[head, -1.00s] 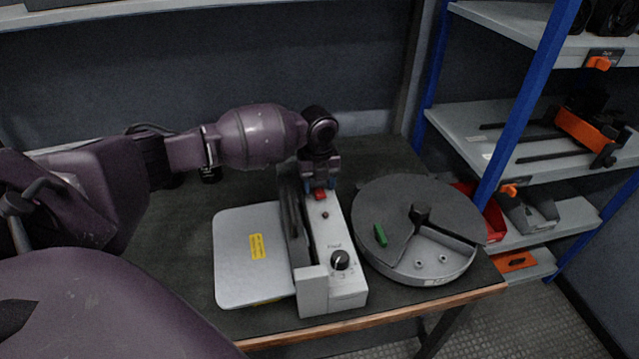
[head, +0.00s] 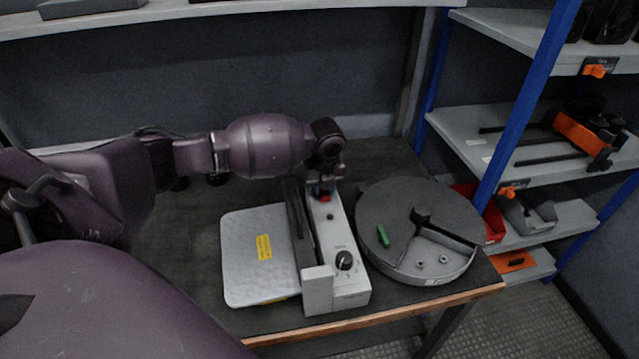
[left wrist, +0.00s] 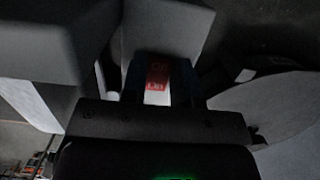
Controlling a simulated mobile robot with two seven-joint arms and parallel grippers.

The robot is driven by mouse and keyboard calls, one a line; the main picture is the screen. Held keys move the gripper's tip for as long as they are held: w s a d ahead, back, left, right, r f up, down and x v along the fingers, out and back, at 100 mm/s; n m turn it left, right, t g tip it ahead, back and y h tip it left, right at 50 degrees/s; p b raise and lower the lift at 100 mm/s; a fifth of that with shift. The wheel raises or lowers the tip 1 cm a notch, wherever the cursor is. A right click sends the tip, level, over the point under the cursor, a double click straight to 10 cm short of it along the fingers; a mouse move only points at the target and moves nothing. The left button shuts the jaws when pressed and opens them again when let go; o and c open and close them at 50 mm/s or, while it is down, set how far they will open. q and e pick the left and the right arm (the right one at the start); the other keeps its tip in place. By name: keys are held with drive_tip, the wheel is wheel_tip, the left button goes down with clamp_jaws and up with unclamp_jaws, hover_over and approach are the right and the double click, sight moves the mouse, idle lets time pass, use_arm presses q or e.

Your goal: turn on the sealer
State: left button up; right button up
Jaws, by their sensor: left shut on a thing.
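The sealer (head: 325,240) is a long light-grey machine on the dark bench, with a black dial (head: 344,260) near its front end and a small dark red lamp behind that. Its red rocker switch (head: 325,198) is on top toward the rear, partly hidden under my left gripper (head: 322,190). In the left wrist view the red switch (left wrist: 158,75) with pale lettering sits between the two bluish fingers of my left gripper (left wrist: 158,82). The gripper is shut on the switch. I cannot tell which side of the rocker is pressed. My right gripper is out of view.
A flat silver plate (head: 255,275) with a yellow label lies left of the sealer. A round grey tray (head: 395,205) with a green piece (head: 383,236) stands close on its right. Shelves with blue posts (head: 530,95) stand at the right.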

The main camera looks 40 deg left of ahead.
use_arm(q)
drive_tip(key=shift+r+t+y+p, duration=0.3)
drive_tip(key=shift+r, duration=0.05)
drive_tip(key=shift+d+f+p, duration=0.15)
drive_tip(key=shift+p, duration=0.15)
drive_tip(key=shift+s+f+y, duration=0.1)
drive_tip(key=shift+f+y, duration=0.05)
drive_tip(key=shift+y, duration=0.15)
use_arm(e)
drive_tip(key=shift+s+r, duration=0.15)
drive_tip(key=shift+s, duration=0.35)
